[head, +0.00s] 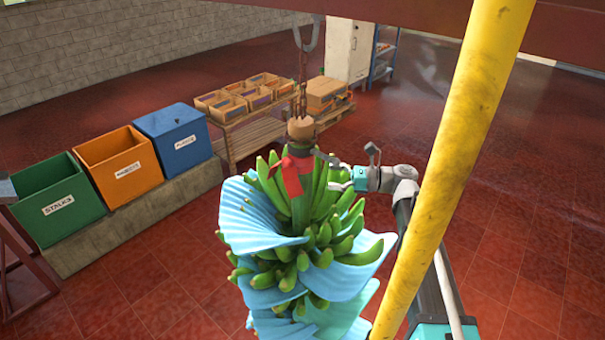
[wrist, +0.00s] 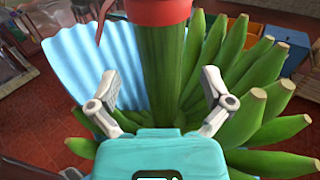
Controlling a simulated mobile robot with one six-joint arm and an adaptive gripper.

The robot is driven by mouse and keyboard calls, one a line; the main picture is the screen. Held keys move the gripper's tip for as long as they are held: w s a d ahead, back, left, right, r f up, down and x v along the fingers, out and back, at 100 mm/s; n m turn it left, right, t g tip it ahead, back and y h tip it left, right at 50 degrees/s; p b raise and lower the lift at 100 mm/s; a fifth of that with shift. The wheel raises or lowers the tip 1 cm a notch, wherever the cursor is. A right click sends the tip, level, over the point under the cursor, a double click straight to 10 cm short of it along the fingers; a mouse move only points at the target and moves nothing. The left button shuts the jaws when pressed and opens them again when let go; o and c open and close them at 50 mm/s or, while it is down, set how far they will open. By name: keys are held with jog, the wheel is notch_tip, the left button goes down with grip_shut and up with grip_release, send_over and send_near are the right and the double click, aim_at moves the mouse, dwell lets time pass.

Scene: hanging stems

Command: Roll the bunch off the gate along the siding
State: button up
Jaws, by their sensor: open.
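A bunch of green bananas (head: 325,225) hangs from a hook and chain (head: 302,75) by its cut stem top (head: 301,128). A red ribbon (head: 291,172) is tied round the stem, and pale blue sheeting (head: 260,225) wraps the fruit. My gripper (head: 335,165) is at the upper right of the bunch, close to the stem. In the wrist view my gripper (wrist: 164,90) is open, its two fingers apart on either side of the green stem (wrist: 165,65), below the red band (wrist: 157,10). No gate can be made out.
A yellow post (head: 455,150) stands close at the right, and a dark red beam (head: 400,10) crosses overhead. Green (head: 60,205), orange (head: 120,168) and blue (head: 175,140) bins stand on a ledge at left. A wooden bench with trays (head: 245,130) is behind. Open tiled floor lies right.

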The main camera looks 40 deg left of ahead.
aim_at(302, 173)
jog(key=x, duration=0.8)
jog(key=shift+a, duration=0.15)
jog(key=c, duration=1.1)
jog(key=shift+w, duration=0.1)
